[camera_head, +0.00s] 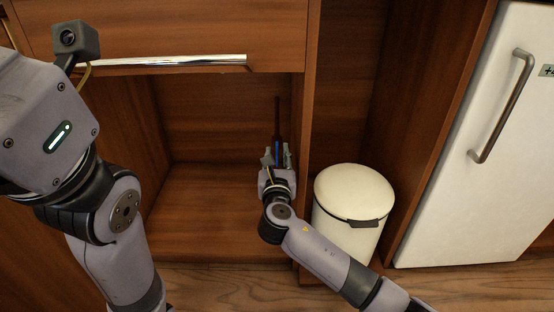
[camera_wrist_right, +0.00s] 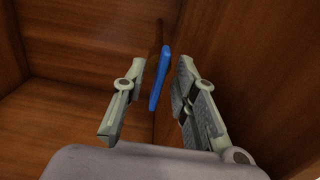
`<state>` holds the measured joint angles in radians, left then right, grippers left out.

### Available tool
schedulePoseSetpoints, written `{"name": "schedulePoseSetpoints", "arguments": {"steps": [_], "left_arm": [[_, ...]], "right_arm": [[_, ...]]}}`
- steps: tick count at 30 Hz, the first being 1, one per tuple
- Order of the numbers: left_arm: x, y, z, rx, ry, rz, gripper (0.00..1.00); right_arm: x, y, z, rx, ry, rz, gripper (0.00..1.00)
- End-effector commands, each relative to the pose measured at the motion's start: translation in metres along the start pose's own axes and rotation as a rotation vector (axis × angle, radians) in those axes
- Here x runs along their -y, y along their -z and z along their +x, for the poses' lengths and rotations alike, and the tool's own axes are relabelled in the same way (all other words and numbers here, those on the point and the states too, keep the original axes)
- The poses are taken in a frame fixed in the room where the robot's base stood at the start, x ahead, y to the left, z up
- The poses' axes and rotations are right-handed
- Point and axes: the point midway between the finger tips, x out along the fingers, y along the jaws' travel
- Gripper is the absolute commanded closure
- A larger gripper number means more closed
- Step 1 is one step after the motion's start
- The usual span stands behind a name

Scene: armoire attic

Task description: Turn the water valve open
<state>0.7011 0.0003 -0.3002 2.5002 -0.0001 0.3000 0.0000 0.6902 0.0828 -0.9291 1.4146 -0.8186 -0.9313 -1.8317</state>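The water valve's blue lever handle (camera_wrist_right: 161,78) stands on a thin dark pipe (camera_wrist_right: 158,36) at the back of the open cabinet. The blue handle (camera_head: 277,149) is small and partly hidden by my gripper in the head view. My right gripper (camera_head: 276,156) reaches into the cabinet. In the right wrist view its fingers (camera_wrist_right: 158,95) are apart, with the blue handle between and beyond them and gaps visible on both sides. The valve body is hidden or too small to make out. My left arm fills the left of the head view, but its fingers are out of frame.
The wooden cabinet (camera_head: 205,205) has side walls close to my right gripper. A drawer with a metal handle (camera_head: 165,62) overhangs it. A cream bin (camera_head: 353,190) stands beside my right forearm. A white fridge (camera_head: 475,190) is at the far right.

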Motion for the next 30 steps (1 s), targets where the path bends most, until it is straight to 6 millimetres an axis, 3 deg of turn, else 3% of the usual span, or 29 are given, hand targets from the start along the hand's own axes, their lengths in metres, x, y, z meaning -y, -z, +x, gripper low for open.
{"name": "schedulePoseSetpoints", "arguments": {"steps": [5,17,30], "left_arm": [[0.0000,0.0000,0.0005,0.000,0.000,0.000,0.57],[-0.0002,0.0002,0.0005,-0.001,-0.001,-0.001,0.57],[0.0007,-0.0013,0.0042,0.000,0.000,-0.001,0.57]], "right_arm": [[0.0000,-0.0004,0.0000,0.000,0.000,0.000,0.73],[0.0002,0.0001,-0.0003,-0.001,0.000,0.001,0.99],[0.0003,-0.0011,-0.0005,-0.002,0.001,0.022,1.00]]}}
